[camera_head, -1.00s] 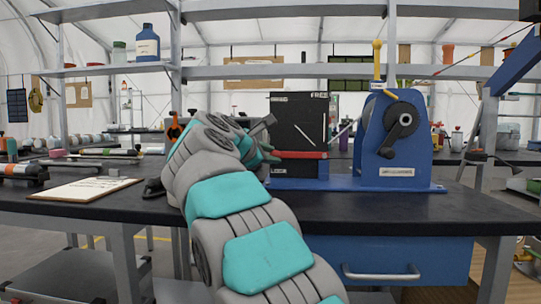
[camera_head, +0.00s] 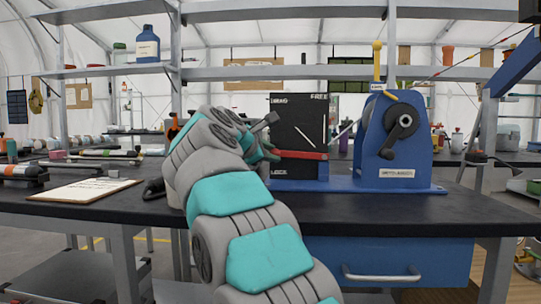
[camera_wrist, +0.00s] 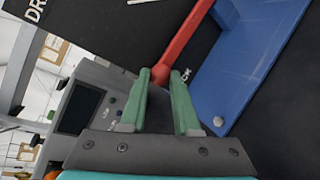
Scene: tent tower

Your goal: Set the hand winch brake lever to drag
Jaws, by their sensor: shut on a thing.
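The blue hand winch (camera_head: 405,150) stands on the dark bench, with a black panel (camera_head: 300,115) at its left. The panel reads DRAG at upper left, FREE at upper right and LOCK at lower left. The red brake lever (camera_head: 305,155) points left from its right end, tilted slightly up, between the DRAG and LOCK labels. It also shows in the wrist view (camera_wrist: 188,42). My gripper (camera_head: 272,154) is shut on the lever's left end. In the wrist view the green fingers (camera_wrist: 162,76) stand either side of the lever tip.
A clipboard (camera_head: 85,190) and several tools lie on the bench to the left. The winch's blue base plate (camera_head: 345,184) extends below the panel. A shelf (camera_head: 285,73) crosses above. A blue drawer (camera_head: 400,258) hangs under the bench.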

